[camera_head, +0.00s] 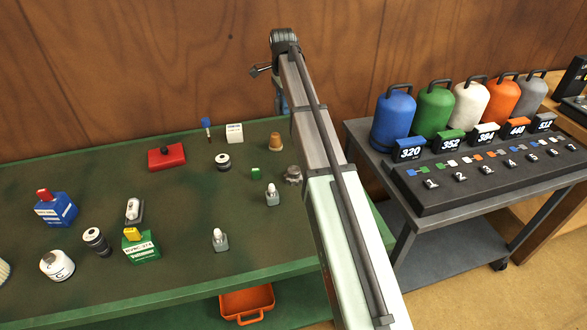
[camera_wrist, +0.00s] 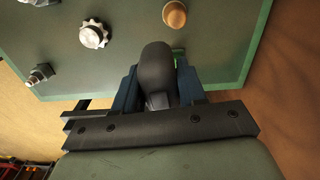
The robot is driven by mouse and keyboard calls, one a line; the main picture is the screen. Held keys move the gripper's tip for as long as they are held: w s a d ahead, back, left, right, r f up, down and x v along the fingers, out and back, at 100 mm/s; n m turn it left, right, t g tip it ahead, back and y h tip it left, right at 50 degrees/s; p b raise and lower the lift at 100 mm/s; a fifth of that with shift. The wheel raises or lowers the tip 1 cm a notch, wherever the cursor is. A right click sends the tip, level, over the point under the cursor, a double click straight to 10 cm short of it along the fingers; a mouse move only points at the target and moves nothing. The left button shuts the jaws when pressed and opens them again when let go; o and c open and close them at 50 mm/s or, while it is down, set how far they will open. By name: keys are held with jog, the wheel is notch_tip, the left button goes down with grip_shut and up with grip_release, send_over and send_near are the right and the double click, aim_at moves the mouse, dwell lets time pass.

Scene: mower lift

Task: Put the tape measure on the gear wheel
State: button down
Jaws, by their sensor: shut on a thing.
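The gear wheel (camera_head: 293,174) is a small grey toothed disc lying on the green bench, close beside my arm in the head view. In the wrist view the gear wheel (camera_wrist: 94,33) lies at the upper left, bare on top. My gripper (camera_wrist: 158,85) is shut on a dark grey rounded thing, which I take to be the tape measure (camera_wrist: 157,68). The held thing is apart from the gear wheel, to its right in the wrist view. In the head view my gripper (camera_head: 281,100) is mostly hidden behind my arm near the bench's back edge, and the held thing is hidden.
A tan cork-like piece (camera_head: 275,141) and a small grey bottle (camera_head: 272,195) stand near the gear wheel. A green block (camera_head: 256,173) and a black-and-white round piece (camera_head: 222,162) lie left of it. A cart (camera_head: 410,235) with coloured canisters stands to the right.

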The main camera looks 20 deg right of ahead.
send_over(294, 170)
notch_tip(294, 170, down, 2)
jog(key=shift+m, duration=0.5)
jog(key=shift+w+f, duration=0.1)
jog(key=shift+f, duration=4.85)
jog(key=shift+f, duration=0.15)
jog(key=c, duration=0.6)
grip_release()
jog(key=shift+c, duration=0.2)
notch_tip(294, 170, up, 12)
